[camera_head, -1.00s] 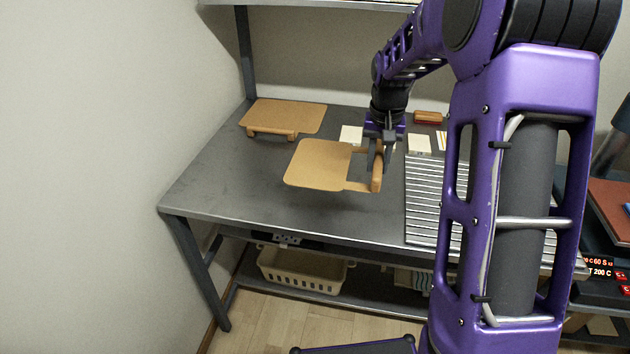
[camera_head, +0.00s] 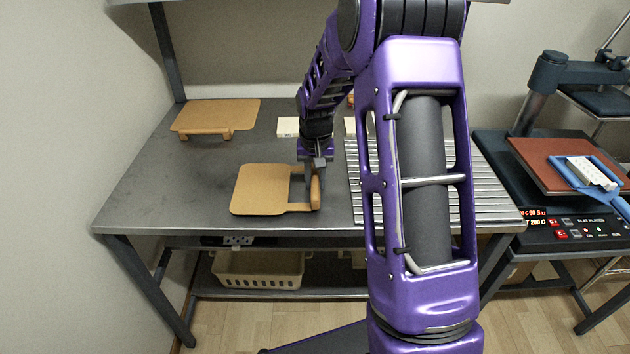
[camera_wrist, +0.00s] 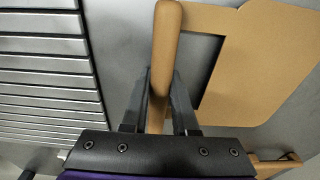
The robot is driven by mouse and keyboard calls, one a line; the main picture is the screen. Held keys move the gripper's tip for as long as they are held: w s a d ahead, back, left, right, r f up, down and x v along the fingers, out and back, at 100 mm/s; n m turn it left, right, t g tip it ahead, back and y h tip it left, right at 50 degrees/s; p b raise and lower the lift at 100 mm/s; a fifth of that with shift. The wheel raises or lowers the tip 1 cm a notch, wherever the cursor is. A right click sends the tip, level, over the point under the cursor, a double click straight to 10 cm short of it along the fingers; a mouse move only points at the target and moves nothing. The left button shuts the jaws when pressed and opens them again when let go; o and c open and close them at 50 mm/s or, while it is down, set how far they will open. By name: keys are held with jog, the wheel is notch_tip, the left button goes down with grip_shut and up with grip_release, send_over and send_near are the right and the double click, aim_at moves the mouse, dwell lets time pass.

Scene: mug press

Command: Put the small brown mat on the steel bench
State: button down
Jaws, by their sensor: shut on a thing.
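The small brown mat (camera_head: 262,190) is a flat tan sheet with a wooden bar handle. My gripper (camera_head: 313,180) is shut on that handle, at the mat's right side. In the wrist view the handle (camera_wrist: 166,45) runs between the two fingers and the mat's sheet (camera_wrist: 265,60) lies to the right. The mat is over the front part of the steel bench (camera_head: 150,195); I cannot tell whether it touches the top. A second, similar brown mat (camera_head: 215,113) lies at the bench's back left.
A slatted metal rack (camera_head: 355,190) covers the bench's right part. White blocks (camera_head: 288,127) stand behind my gripper. A heat press (camera_head: 565,165) with a red-brown pad and a blue-handled piece stands at the right. The bench's left front is clear. A cream basket (camera_head: 258,268) sits below.

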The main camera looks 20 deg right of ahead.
jog(key=shift+f+b, duration=0.4)
jog(key=shift+f, duration=0.15)
jog(key=c, duration=0.7)
grip_release()
jog(key=shift+f, duration=0.1)
jog(key=shift+s, duration=0.15)
jog(key=shift+s+d+f, duration=0.1)
jog(key=shift+d+f, duration=0.05)
jog(key=shift+d, duration=0.05)
jog(key=r+p, duration=0.1)
jog(key=r, duration=0.8)
jog(key=r+p, duration=0.1)
jog(key=r, duration=0.3)
jog(key=shift+s+a+r+p, duration=0.3)
jog(key=shift+p, duration=0.05)
